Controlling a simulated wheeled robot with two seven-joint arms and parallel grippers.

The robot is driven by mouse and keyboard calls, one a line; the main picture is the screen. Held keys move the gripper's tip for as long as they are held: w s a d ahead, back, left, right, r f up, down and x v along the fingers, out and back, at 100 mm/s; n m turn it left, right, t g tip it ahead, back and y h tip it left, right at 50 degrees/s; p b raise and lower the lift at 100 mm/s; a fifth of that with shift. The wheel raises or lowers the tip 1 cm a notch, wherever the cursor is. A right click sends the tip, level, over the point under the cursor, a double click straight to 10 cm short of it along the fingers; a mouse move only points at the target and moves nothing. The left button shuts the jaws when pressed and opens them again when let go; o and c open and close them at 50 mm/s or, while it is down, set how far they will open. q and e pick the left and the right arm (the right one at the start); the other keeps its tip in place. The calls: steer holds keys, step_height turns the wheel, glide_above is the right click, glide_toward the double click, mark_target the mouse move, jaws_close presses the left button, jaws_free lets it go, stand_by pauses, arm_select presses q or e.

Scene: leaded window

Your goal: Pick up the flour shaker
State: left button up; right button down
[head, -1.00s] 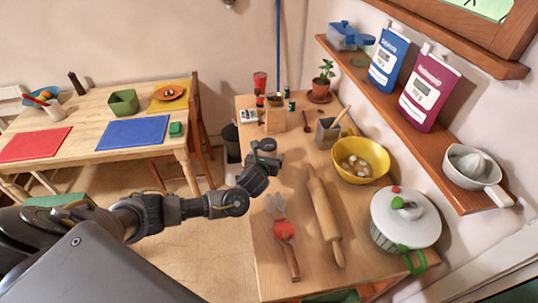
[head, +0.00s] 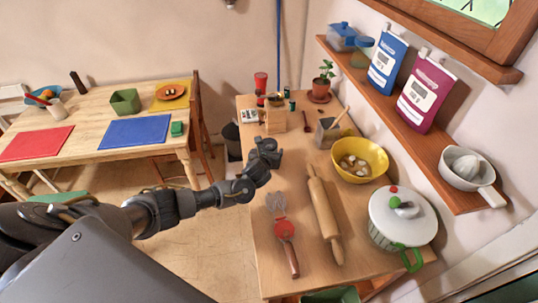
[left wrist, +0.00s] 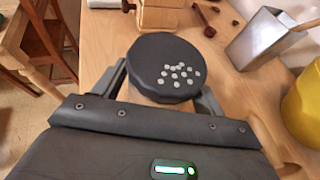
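The flour shaker (left wrist: 164,68) shows in the left wrist view as a dark round lid with a cluster of white dots. It is between the fingers of my left gripper (left wrist: 163,88), which are spread wide on either side. The lid partly hides the finger ends, and I cannot tell whether they touch it. In the head view my left gripper (head: 266,152) is over the left edge of the wooden counter (head: 262,232), where it largely hides the shaker. My right gripper is not in view.
A wooden block holder (head: 275,121) stands behind. A grey metal container (head: 327,133) and yellow bowl (head: 375,147) are to the right. A whisk, red-headed tool (head: 284,229), rolling pin (head: 324,215) and white pot (head: 388,228) are nearer. A shelf (head: 444,152) runs along the wall.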

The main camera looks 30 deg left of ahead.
arm_select(q)
steer(key=c, duration=0.9)
steer(key=shift+r, duration=0.1)
